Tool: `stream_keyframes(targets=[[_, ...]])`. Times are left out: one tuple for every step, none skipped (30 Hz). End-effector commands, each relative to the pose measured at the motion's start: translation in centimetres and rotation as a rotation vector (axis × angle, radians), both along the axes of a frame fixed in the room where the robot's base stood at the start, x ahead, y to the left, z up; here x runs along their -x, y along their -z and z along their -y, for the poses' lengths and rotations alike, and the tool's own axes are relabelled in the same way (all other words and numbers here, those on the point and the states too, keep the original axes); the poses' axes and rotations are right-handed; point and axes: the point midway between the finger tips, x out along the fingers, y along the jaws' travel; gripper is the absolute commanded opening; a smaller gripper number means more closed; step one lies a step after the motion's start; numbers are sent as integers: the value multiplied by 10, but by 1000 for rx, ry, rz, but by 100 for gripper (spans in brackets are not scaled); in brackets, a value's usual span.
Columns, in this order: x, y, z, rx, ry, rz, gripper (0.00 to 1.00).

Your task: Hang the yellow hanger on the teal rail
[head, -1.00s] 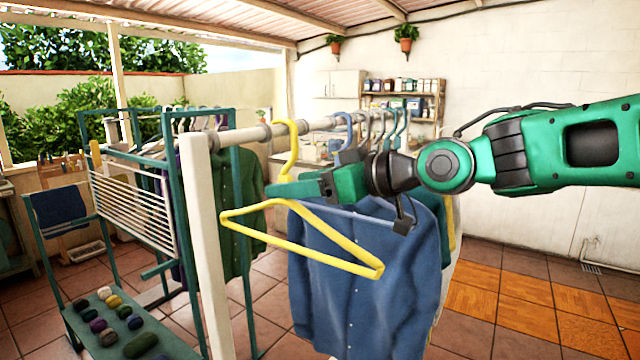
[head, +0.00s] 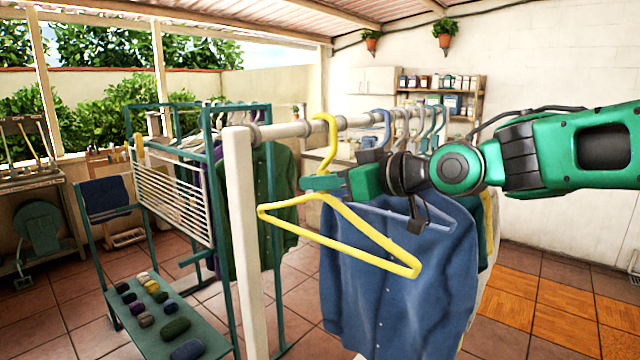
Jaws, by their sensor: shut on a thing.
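The yellow hanger (head: 345,254) is in the head view, bare and tilted, in front of a blue shirt. My gripper (head: 322,183) is shut on it just below its hook. The hook (head: 331,122) overlaps the white rail (head: 290,130) in the picture; I cannot tell whether it rests on the rail. The teal frame (head: 220,225) stands to the left, behind the white post, with several garments hanging in it. Its top bar is partly hidden by the white rail, hangers and garments.
The blue shirt (head: 395,290) and several other hangers hang on the white rail, close to my gripper. The white post (head: 243,240) stands to the left. A white slatted rack (head: 172,200) and a bench (head: 185,325) with several rolled items are further left. Floor on the right is clear.

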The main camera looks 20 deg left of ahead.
Motion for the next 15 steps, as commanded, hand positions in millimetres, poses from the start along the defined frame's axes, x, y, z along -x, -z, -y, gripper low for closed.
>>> stream_keyframes(targets=[[0,0,0,0,0,0,0],[0,0,0,0,0,0,0],[0,0,0,0,0,0,0],[0,-1,0,0,0,0,0],[0,-1,0,0,0,0,0],[0,-2,0,-1,0,0,0],[0,-3,0,-1,0,0,0],[0,-4,0,-1,0,0,0],[0,-6,0,-1,1,1,0],[0,-7,0,-1,1,1,0],[0,-8,0,-2,1,1,0],[0,-10,0,-2,1,1,0],[0,-12,0,-2,1,1,0],[0,-13,0,-2,1,1,0],[0,-14,0,0,1,2,0]])
